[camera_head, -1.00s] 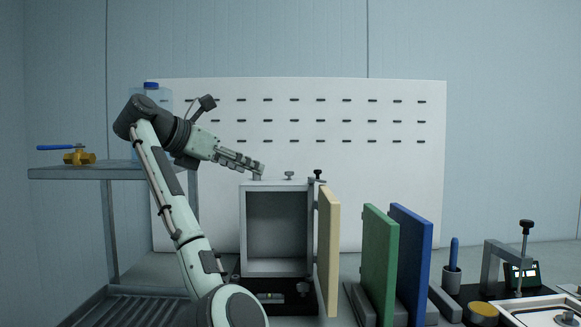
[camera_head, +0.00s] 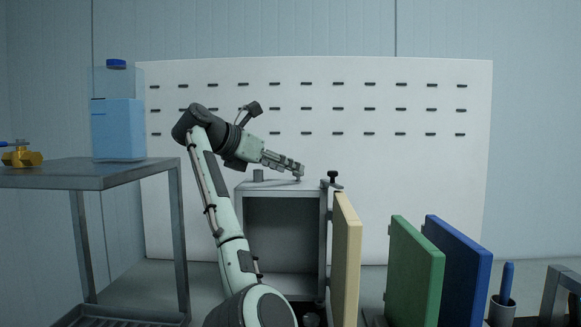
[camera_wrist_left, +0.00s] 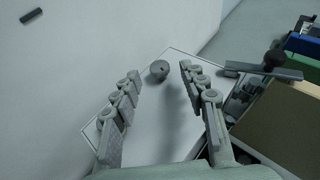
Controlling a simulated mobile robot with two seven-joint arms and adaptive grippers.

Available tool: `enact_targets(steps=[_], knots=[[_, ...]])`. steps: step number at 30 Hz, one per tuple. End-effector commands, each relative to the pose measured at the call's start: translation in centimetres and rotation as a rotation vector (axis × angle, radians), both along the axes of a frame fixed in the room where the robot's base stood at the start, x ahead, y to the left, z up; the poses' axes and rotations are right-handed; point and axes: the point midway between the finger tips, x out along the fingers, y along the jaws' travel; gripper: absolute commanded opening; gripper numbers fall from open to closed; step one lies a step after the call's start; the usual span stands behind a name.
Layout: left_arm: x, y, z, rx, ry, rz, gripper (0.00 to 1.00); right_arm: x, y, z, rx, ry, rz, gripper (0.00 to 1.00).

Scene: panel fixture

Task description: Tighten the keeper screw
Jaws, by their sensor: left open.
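My left gripper (camera_head: 299,172) is over the box top, left of that screw. My right gripper is out of view.
Green (camera_head: 415,270) and blue (camera_head: 460,270) panels stand right of the door. A side table (camera_head: 130,172) holds a blue container (camera_head: 118,128) and a brass valve (camera_head: 22,158).

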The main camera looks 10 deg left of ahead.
Motion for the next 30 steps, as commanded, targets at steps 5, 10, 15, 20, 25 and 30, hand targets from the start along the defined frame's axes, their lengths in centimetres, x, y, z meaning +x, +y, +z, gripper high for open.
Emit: enact_targets(steps=[5,10,15,20,25,30], knots=[[1.3,-0.8,-0.6,0.0,0.0,0.0,0.43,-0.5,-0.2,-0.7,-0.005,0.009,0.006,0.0],[1.6,-1.0,-0.8,-0.001,-0.001,0.0,0.43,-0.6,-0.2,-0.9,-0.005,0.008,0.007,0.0],[1.6,-1.0,-0.7,-0.001,-0.001,0.0,0.39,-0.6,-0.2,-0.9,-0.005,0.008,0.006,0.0],[1.5,-1.0,-0.7,-0.001,-0.001,0.0,0.2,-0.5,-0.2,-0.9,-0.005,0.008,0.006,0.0],[1.5,-1.0,-0.7,-0.001,-0.001,0.0,0.0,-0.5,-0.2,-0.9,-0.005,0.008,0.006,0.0],[1.6,-0.9,-0.7,0.0,0.0,-0.016,0.0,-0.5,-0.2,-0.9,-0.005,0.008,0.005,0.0]])
